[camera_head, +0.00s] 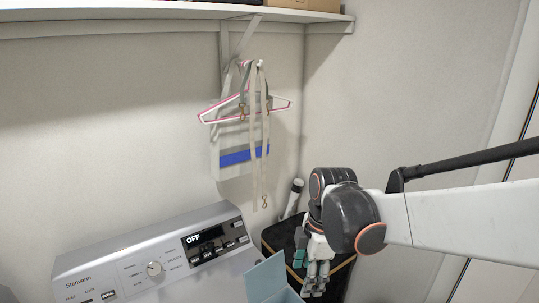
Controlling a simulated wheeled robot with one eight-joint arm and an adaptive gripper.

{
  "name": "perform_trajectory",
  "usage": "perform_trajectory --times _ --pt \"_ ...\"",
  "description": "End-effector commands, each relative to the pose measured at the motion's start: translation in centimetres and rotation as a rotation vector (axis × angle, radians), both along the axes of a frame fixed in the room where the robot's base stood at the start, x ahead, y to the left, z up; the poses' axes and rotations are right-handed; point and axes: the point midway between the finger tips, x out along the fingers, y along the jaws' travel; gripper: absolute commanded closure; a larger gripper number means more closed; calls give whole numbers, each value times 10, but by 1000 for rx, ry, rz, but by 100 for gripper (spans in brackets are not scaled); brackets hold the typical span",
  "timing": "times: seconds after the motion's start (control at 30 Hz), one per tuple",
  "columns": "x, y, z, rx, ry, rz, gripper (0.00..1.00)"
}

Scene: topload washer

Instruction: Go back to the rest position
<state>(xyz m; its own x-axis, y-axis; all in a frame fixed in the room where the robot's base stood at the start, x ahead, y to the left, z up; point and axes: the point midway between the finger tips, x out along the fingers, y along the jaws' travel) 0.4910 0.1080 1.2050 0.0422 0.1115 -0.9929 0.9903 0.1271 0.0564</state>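My arm reaches in from the right edge, and my gripper (308,280) hangs at its end, pointing down. The gripper is in front of a dark box-like object with gold edging (278,236), to the right of the washer. Its fingers look close together, but they are small and partly overlapped, so I cannot tell if they are open or shut. I see nothing clearly held. The washer (120,250) stands at lower left, with a dial and a display reading OFF on its panel.
A light blue open container (266,280) stands just left of my gripper, cut off by the bottom edge. A bag and pink-and-white hangers (215,117) hang from the shelf bracket (228,45). The right wall (420,90) is bare, with a door frame at far right.

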Motion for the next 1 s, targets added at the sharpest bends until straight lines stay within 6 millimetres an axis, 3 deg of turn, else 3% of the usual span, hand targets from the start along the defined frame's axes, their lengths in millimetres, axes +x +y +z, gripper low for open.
perform_trajectory --times 0.37,0.7,1.0 --pt "-54 -53 -16 97 -167 -728 43" --pt "-102 -92 -49 309 -291 -1336 43" --pt "-123 -107 -69 463 -335 -1622 43"
